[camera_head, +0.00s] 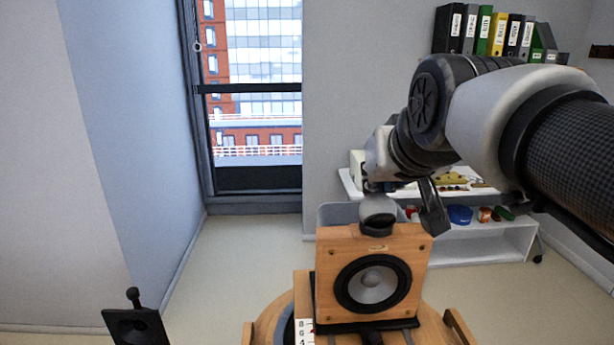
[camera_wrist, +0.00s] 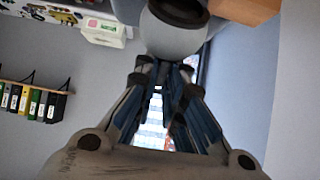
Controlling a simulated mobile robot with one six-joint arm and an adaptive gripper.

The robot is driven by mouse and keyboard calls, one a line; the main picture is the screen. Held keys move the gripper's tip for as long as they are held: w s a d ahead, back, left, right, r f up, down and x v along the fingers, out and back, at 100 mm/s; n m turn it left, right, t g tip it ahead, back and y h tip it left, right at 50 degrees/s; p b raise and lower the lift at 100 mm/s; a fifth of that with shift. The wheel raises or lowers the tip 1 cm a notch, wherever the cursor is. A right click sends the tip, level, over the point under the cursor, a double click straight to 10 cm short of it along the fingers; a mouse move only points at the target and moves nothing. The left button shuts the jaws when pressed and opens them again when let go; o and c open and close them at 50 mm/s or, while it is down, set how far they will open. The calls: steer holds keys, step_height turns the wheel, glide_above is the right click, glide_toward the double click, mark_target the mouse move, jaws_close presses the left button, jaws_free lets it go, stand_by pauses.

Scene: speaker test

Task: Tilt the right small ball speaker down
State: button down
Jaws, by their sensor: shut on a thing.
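A small silver ball speaker (camera_head: 378,209) with a dark lower part sits on top of a wooden box speaker (camera_head: 413,267). The box has a round black-rimmed driver facing my body camera. My gripper (camera_wrist: 163,68) is at the ball, its fingers shut on it. The exact contact is partly hidden. I see only one ball speaker.
The box stands on a round wooden table (camera_head: 282,303) with a lettered card (camera_head: 304,331) beside it. A dark stand (camera_head: 136,326) is at the lower left. Behind are a white shelf unit (camera_head: 485,245) with small items and a wall shelf of binders (camera_head: 497,33). Floor at left is clear.

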steer(key=c, duration=1.7)
jaws_free()
steer(key=v, duration=1.2)
steer(key=s+f+g, duration=0.2)
steer(key=s+f, duration=0.2)
steer(key=f, duration=0.6)
steer(key=s+f+g, duration=0.2)
steer(key=s+f, duration=0.3)
steer(key=f, duration=0.5)
steer(key=s+f+g, duration=0.2)
steer(key=s+f, duration=0.3)
steer(key=f, duration=0.6)
steer(key=shift+s, duration=0.2)
